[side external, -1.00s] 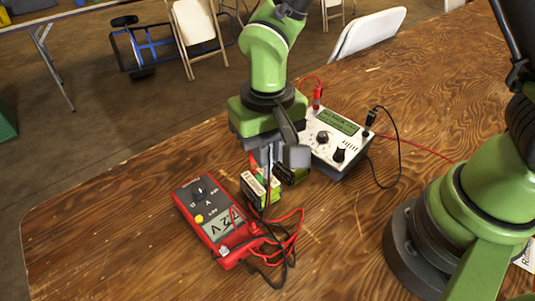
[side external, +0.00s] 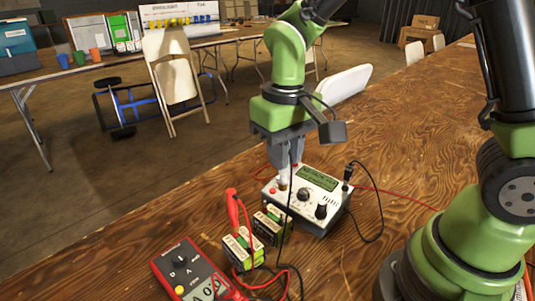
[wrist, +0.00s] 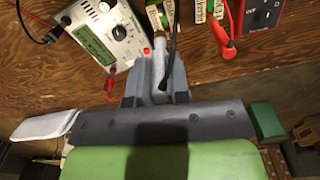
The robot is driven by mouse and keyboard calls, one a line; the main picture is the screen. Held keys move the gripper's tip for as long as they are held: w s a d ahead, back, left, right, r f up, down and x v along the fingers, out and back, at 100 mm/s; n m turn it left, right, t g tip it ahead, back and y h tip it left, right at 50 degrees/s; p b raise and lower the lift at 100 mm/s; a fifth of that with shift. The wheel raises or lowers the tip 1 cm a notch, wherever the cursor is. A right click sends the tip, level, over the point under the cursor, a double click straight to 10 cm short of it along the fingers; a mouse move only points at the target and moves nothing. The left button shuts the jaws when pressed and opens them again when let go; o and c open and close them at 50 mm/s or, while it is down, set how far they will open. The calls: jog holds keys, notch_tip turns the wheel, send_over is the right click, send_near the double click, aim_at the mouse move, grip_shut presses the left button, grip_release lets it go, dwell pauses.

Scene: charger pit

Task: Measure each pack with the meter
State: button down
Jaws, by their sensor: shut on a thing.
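The red meter (side external: 188,265) lies at the lower edge of the side view, its display partly cut off and hard to read. It also shows in the wrist view (wrist: 262,12). A green-and-white pack (side external: 243,252) stands beside it, with a red probe (side external: 233,208) upright at its top. A second pack (side external: 270,226) is just behind. Both packs (wrist: 158,15) (wrist: 203,12) show in the wrist view.
The white charger (side external: 318,190) with a lit display stands right of my gripper, also in the wrist view (wrist: 97,45). Red and black leads (side external: 372,218) run across the table. Bare wood (side external: 130,240) is free on the left.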

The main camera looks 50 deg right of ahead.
aim_at(283, 183)
jog(key=shift+f, duration=2.75)
jog(key=shift+f, duration=0.9)
dwell(0.4)
jog(key=c, duration=0.7)
grip_release()
jog(key=shift+r, duration=0.15)
jog(key=shift+r, duration=3.65)
